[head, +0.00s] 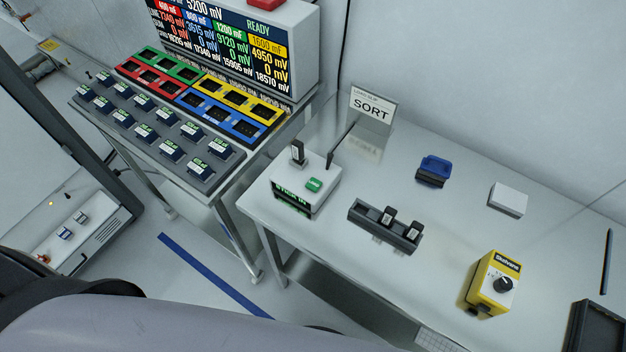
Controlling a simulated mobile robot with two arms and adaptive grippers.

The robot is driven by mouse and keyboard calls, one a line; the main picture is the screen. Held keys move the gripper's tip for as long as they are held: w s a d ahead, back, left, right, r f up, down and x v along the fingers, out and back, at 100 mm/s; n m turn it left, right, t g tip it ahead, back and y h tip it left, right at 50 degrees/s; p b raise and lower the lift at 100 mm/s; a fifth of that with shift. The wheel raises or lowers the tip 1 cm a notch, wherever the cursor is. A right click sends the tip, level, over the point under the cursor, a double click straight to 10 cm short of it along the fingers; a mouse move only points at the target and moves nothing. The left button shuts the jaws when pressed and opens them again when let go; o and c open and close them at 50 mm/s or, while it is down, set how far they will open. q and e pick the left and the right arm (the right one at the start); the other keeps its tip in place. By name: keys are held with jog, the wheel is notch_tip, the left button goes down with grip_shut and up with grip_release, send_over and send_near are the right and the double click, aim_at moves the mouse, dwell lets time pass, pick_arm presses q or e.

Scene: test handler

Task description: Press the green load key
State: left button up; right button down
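The green load key (314,185) is a small green button on top of a white box (304,196) near the left end of the right-hand table. A dark upright piece (298,153) stands in the top of the box, beside the key. A green-lit text display (291,205) shows on the box's front, too small to read fully. Neither of my grippers is in view. Nothing covers the key.
A dark rack (384,228) with two upright pieces, a yellow dial box (493,284), a blue-and-black item (433,171), a white block (508,199) and a SORT sign (372,106) stand on the table. The left bench (215,178) carries coloured sockets and several modules under a screen (225,45).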

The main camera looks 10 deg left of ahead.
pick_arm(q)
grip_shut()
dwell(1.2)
